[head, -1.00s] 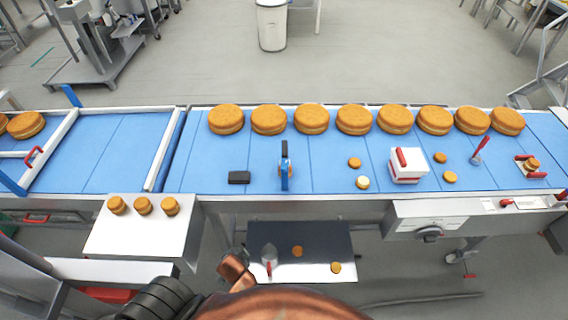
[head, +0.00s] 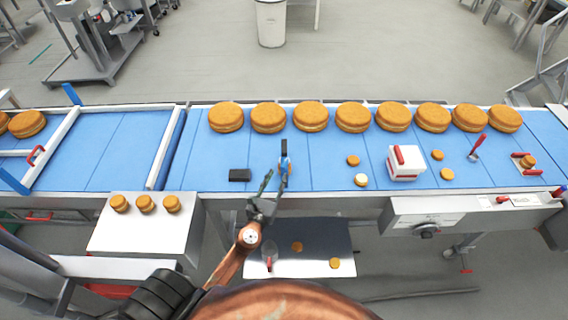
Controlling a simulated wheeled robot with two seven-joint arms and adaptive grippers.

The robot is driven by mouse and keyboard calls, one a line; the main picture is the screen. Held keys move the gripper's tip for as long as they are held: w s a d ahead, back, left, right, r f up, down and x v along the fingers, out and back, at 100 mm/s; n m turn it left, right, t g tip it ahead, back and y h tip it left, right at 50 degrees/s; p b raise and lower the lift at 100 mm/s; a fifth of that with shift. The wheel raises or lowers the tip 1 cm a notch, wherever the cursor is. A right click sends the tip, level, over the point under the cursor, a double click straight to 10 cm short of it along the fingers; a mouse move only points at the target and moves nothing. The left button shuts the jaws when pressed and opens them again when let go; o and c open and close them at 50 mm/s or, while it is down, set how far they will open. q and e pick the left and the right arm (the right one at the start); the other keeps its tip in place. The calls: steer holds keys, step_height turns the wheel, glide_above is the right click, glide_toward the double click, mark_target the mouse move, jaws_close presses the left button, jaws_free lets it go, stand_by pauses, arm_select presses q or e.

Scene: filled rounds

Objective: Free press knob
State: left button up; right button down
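A dark round knob (head: 428,230) sits on the grey control panel (head: 400,216) at the front of the conveyor, right of centre. A white block with a red handle (head: 403,164) stands on the belt above that panel. I cannot tell which of these the task's press is. My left gripper (head: 273,180) reaches up over the belt's front edge, its fingers apart and nothing visibly between them. It is well left of both. My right gripper is not in view.
Several large round cakes (head: 310,116) line the belt's far side. A white stand (head: 137,228) with small cakes is at front left. A shelf (head: 318,240) lies below.

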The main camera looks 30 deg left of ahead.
mark_target(282, 167)
arm_select(q)
steer(key=w, duration=0.5)
steer(key=w+a, duration=0.1)
steer(key=w, duration=0.1)
steer(key=shift+w+a+p, duration=0.1)
steer(key=shift+w+p, duration=0.2)
steer(key=shift+w, duration=0.05)
jaws_close()
